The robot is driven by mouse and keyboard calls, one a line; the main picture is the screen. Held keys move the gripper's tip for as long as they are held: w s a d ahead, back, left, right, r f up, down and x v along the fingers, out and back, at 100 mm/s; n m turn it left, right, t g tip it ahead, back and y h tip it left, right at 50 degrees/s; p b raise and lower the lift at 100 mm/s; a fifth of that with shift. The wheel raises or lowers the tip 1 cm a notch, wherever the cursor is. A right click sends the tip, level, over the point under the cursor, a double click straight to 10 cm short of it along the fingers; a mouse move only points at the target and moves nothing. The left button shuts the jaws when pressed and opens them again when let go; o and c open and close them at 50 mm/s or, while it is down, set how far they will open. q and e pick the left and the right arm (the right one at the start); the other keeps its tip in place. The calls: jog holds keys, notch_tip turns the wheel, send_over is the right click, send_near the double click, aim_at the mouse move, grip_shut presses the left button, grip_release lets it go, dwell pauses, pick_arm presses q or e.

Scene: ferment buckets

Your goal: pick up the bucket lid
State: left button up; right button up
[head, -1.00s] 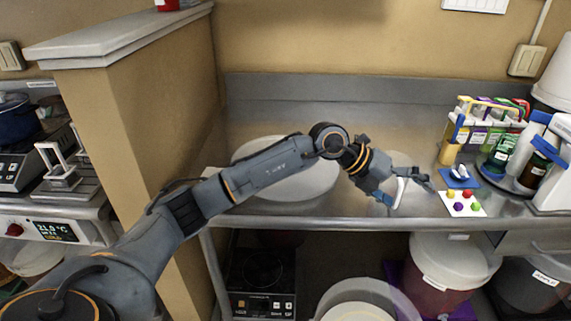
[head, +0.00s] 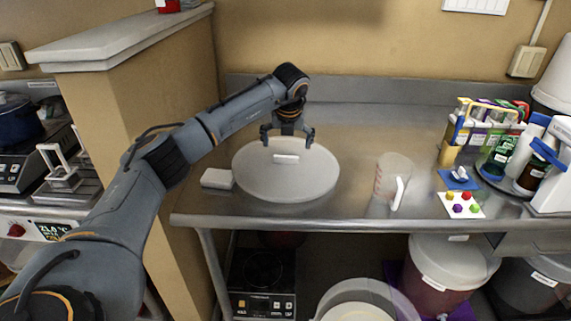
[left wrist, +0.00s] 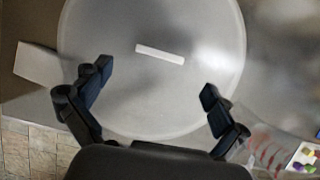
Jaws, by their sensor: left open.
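The bucket lid (head: 300,185) is a large round translucent white disc lying flat on the steel counter, left of the middle in the head view. A small white bar (head: 286,159) lies across its middle; it also shows in the left wrist view (left wrist: 160,54). The lid fills the upper middle of the left wrist view (left wrist: 150,100). My left gripper (head: 287,142) is open and empty, pointing down above the lid's far part, with its fingers spread to either side of the bar. In the left wrist view its fingertips (left wrist: 155,80) appear over the lid. My right gripper is not in view.
A clear measuring jug (head: 393,180) with a white handle stands right of the lid. A small white block (head: 217,179) lies left of it. Bottles and a rack (head: 487,130) crowd the right end. A tan partition (head: 160,110) rises on the left.

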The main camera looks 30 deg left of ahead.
aim_at(286, 164)
pick_arm(q)
jog(key=shift+p+x, duration=0.65)
jog(key=shift+x, duration=2.3)
jog(key=shift+w, duration=0.1)
jog(key=c, duration=1.5)
jog(key=shift+r, duration=0.15)
